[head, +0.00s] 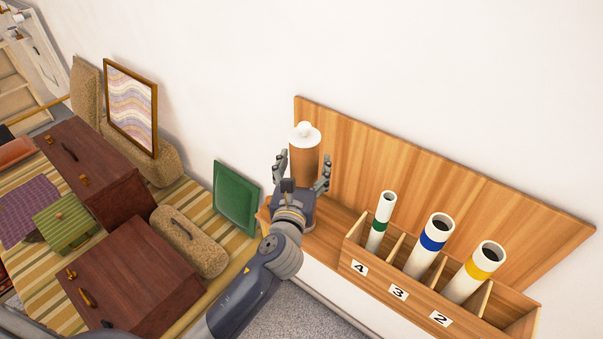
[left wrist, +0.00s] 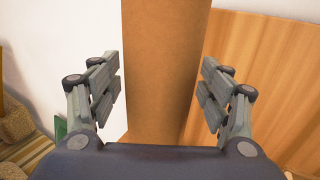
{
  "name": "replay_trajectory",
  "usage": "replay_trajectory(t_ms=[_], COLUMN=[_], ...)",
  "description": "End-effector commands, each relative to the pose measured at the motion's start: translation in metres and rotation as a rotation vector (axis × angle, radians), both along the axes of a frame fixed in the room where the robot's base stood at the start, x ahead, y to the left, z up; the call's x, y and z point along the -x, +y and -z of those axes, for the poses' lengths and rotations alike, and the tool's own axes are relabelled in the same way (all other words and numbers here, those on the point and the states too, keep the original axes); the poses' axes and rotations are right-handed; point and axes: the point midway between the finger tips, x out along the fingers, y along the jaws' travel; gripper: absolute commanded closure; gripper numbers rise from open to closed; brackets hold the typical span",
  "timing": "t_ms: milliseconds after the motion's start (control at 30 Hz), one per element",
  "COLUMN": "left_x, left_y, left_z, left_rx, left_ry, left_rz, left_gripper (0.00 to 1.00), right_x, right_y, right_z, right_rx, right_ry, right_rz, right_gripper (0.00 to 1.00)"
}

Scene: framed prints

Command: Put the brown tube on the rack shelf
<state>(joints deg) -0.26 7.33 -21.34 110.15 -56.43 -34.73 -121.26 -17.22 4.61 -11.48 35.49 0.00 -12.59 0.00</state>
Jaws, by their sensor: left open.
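The brown tube (head: 304,163) with a white cap stands upright at the left end of the wooden rack shelf (head: 330,243), in front of its back board. My left gripper (head: 303,172) is open, with one finger on each side of the tube. In the left wrist view the tube (left wrist: 165,75) runs upright between the spread fingers (left wrist: 162,88), with a gap on both sides. The tube's foot is hidden behind my gripper in the head view. My right gripper is in neither view.
Numbered compartments on the rack's right hold white tubes with green (head: 377,238), blue (head: 432,242) and yellow (head: 479,267) bands. A green framed panel (head: 236,197) leans on the wall to the left. Brown cases (head: 130,280) and a tan bag (head: 190,241) crowd the left side.

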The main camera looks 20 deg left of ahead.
Motion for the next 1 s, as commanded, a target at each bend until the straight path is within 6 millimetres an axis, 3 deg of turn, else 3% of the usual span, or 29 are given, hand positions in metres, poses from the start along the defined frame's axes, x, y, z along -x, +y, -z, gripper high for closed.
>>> replay_trajectory(t_ms=[167,600,800,1000], left_x=[0.021,0.104,0.118,0.119], left_y=[-0.003,-0.013,-0.015,-0.015], left_z=[0.002,0.002,0.000,-0.001], left_rx=[0.000,0.001,0.001,0.001], left_ry=[0.000,0.000,-0.001,-0.001], left_rz=[0.001,0.001,0.000,0.000], left_gripper=[0.29,0.29,0.29,0.29], right_x=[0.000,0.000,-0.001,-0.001], right_y=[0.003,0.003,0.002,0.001], right_z=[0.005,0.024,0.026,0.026], right_rx=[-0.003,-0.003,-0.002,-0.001], right_ry=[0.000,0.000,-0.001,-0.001], right_rz=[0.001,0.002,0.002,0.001], right_gripper=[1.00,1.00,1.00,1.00])
